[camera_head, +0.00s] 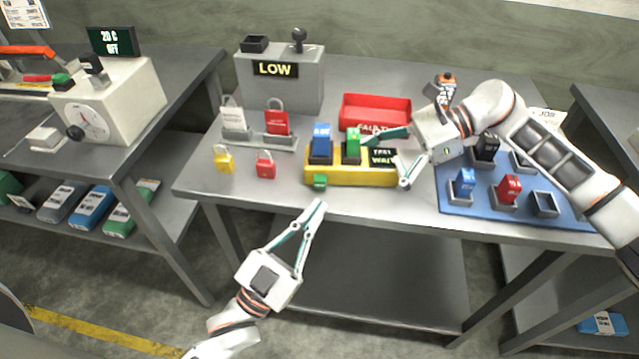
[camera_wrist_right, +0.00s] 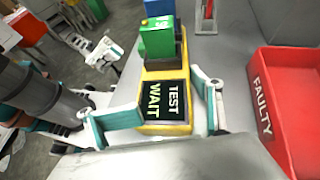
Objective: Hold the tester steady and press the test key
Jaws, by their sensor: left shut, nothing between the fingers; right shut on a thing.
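The yellow tester (camera_head: 345,177) stands on the middle table, with a blue block (camera_head: 321,141) and a green block (camera_head: 353,143) upright in its sockets. Its dark screen (camera_head: 384,160) reads TEST WAIT; it also shows in the right wrist view (camera_wrist_right: 165,101). A small green key (camera_head: 319,180) sits at the tester's front left. My right gripper (camera_head: 389,158) is shut on the tester's right end, one finger on each side of the screen. My left gripper (camera_head: 318,206) is shut and empty, in front of the table edge, with its tips below the green key and apart from it.
A red FAULTY bin (camera_head: 376,106) stands behind the tester. A grey box (camera_head: 280,80) displays LOW. Padlocks, yellow (camera_head: 224,158) and red (camera_head: 265,164), lie left of the tester. A blue mat (camera_head: 450,197) with several sockets lies to the right.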

